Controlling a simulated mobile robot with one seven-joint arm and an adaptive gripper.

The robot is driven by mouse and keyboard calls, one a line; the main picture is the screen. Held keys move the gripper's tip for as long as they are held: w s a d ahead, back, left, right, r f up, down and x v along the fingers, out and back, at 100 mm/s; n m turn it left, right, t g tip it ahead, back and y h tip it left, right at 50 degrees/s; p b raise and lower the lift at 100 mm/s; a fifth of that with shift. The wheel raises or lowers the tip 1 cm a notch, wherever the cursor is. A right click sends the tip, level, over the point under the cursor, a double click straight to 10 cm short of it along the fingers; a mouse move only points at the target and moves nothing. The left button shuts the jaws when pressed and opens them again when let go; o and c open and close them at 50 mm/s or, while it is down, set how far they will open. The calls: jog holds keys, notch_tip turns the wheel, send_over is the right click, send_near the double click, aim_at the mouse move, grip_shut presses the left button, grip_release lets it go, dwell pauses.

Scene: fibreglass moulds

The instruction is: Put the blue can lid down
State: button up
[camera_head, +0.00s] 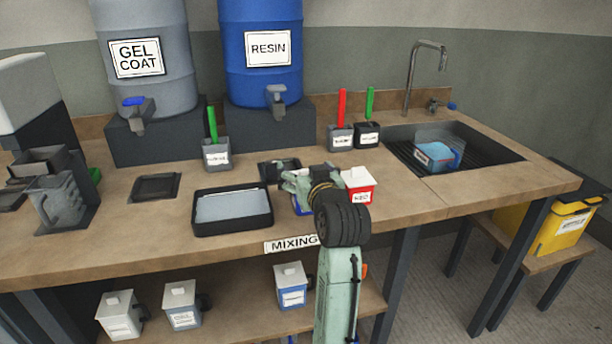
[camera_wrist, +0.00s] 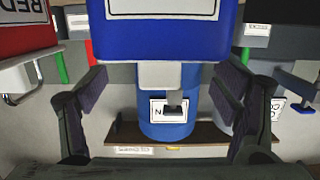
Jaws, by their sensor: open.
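The blue can (camera_wrist: 165,32) fills the top middle of the wrist view, which looks upside down, with part of its white label showing. A pale grey block (camera_wrist: 160,75), seemingly the lid's knob, sits at the can's top end. The lid looks seated there, though its edge is hard to make out. My gripper (camera_wrist: 160,85) is open, its fingers apart on either side of the block with visible gaps. In the head view, my gripper (camera_head: 303,187) is over the bench and hides most of the blue can (camera_head: 299,209).
A red can (camera_head: 359,190) stands close to the right of my gripper. A black tray (camera_head: 233,226) is at left, with a small dark plate (camera_head: 156,187) beyond. Brush pots (camera_head: 340,138) and the resin barrel (camera_head: 262,80) stand behind. The sink (camera_head: 485,145) is at right.

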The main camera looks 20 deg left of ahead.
aim_at(306, 169)
jog(key=c, duration=1.5)
jog(key=shift+r, duration=0.15)
jog(key=shift+r, duration=0.65)
notch_tip(306, 169, up, 2)
jog(key=shift+r+b, duration=0.1)
jog(key=shift+b, duration=0.45)
jog(key=s+d+b, duration=0.2)
jog(key=s+b, duration=0.1)
jog(key=s, duration=0.4)
jog(key=s+d+r+b, duration=0.1)
jog(key=s+d+b, duration=0.2)
jog(key=s, duration=0.5)
jog(key=shift+d+b, duration=0.2)
jog(key=shift+b, duration=0.45)
